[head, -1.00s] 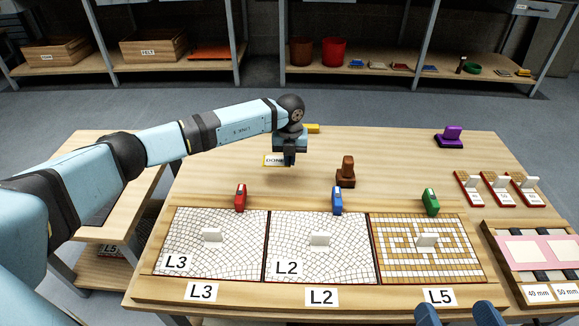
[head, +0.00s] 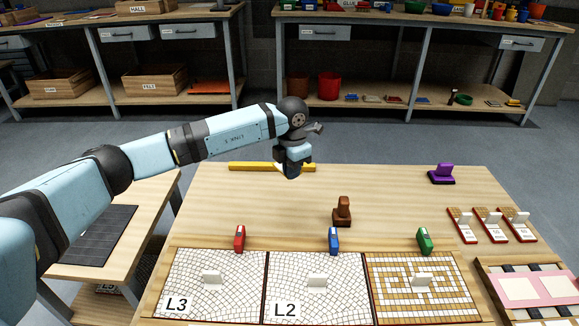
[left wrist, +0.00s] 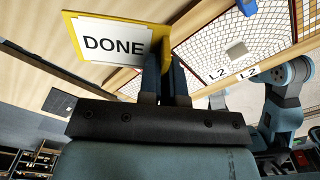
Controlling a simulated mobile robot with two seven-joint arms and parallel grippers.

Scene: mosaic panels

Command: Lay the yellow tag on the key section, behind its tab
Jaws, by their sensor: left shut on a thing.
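My left gripper (head: 291,172) is shut on the yellow tag, above the far part of the table. In the left wrist view the tag (left wrist: 112,42) shows a white face reading DONE and a yellow rim, held by its yellow edge between the fingers (left wrist: 165,80). The key section (head: 385,297), with a tan and white key pattern, is the right one of three panels at the front. Its white tab (head: 421,279) stands upright in its middle. My right gripper is not seen.
Red (head: 240,239), blue (head: 334,240) and green (head: 425,240) blocks stand along the panels' back edge. A brown stamp-like object (head: 342,212) stands between gripper and panels. A purple one (head: 441,174) is at back right.

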